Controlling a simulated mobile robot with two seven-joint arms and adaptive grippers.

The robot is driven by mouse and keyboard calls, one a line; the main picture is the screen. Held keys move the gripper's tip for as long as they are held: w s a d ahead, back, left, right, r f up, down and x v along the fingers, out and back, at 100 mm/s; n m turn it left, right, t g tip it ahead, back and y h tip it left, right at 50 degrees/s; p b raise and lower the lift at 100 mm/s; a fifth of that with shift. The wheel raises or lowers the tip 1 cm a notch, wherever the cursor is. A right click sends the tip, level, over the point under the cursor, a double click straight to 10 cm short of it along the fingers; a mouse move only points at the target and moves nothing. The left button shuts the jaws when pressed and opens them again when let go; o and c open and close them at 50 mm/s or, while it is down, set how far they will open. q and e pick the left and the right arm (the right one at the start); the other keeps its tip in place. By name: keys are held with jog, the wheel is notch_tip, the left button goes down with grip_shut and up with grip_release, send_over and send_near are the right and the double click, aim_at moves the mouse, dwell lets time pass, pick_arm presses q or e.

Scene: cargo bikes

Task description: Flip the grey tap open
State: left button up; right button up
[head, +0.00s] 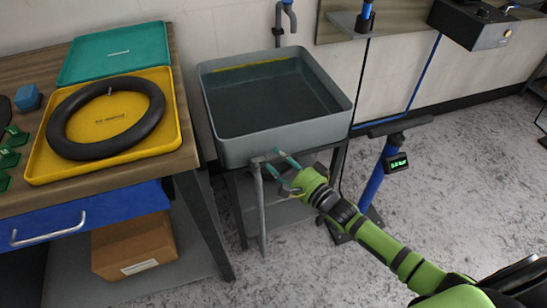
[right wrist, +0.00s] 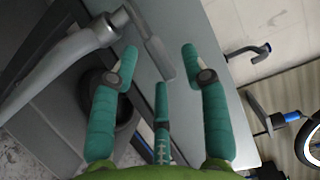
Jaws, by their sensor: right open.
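The grey tap (head: 257,205) is a slim upright pipe with a bent top at the front of the grey tub (head: 290,135). In the right wrist view its pipe (right wrist: 65,65) comes in from the left, and its flat lever (right wrist: 152,48) extends between my fingers. My right gripper (head: 272,164) is open at the tap's top, with its teal fingers spread. In the right wrist view the gripper (right wrist: 160,54) has fingertips on either side of the lever; I cannot tell whether they touch it. My left gripper is not in view.
A workbench (head: 185,155) at the left holds a yellow tray (head: 50,170) with a black tyre (head: 65,145). A blue stand (head: 372,185) with a small display is right of the tub. A wall spout (head: 278,30) hangs behind the tub.

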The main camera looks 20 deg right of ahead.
jog(key=shift+x, duration=1.25)
grip_shut()
